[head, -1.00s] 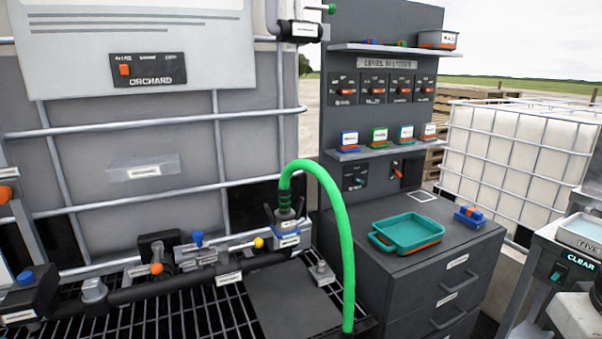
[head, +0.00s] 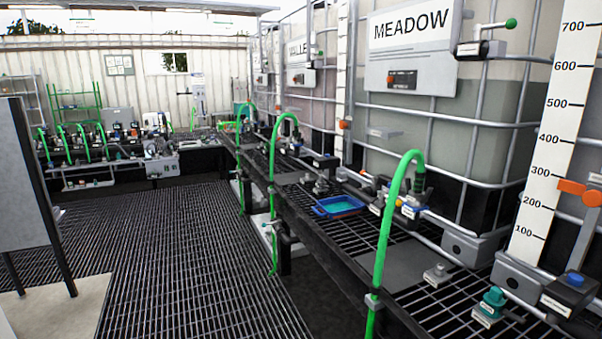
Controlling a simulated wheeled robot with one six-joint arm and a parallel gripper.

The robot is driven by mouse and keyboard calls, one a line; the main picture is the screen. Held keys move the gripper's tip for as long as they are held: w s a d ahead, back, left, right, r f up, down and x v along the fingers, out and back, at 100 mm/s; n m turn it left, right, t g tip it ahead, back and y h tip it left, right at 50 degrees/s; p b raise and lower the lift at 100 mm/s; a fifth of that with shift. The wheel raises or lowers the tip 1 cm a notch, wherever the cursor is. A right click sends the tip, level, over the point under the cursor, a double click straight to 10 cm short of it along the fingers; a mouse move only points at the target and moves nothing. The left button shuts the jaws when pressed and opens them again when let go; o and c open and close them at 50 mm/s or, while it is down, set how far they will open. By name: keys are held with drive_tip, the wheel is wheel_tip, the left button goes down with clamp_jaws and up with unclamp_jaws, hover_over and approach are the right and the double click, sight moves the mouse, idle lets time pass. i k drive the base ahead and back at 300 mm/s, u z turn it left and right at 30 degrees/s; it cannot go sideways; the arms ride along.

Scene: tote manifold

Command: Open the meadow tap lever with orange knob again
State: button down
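The meadow tote (head: 440,148) stands at the right in the head view, with a white sign (head: 411,32) reading MEADOW. Its tap assembly (head: 398,200) is low in front of the tote, partly behind a green hose (head: 388,235). My gripper is not in view.
A blue tray (head: 318,213) with teal contents sits on the black grating bench left of the tap. A grey plate lies in front of the tap. A white level scale (head: 555,140) stands at the right. The grated floor (head: 180,265) at the left is clear.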

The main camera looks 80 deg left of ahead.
sight(363, 172)
drive_tip(key=u, duration=2.9)
drive_tip(key=i, duration=1.65)
drive_tip(key=u, duration=0.25)
drive_tip(key=i, duration=1.65)
drive_tip(key=z, duration=0.85)
drive_tip(key=i, duration=0.4)
drive_tip(key=z, duration=0.25)
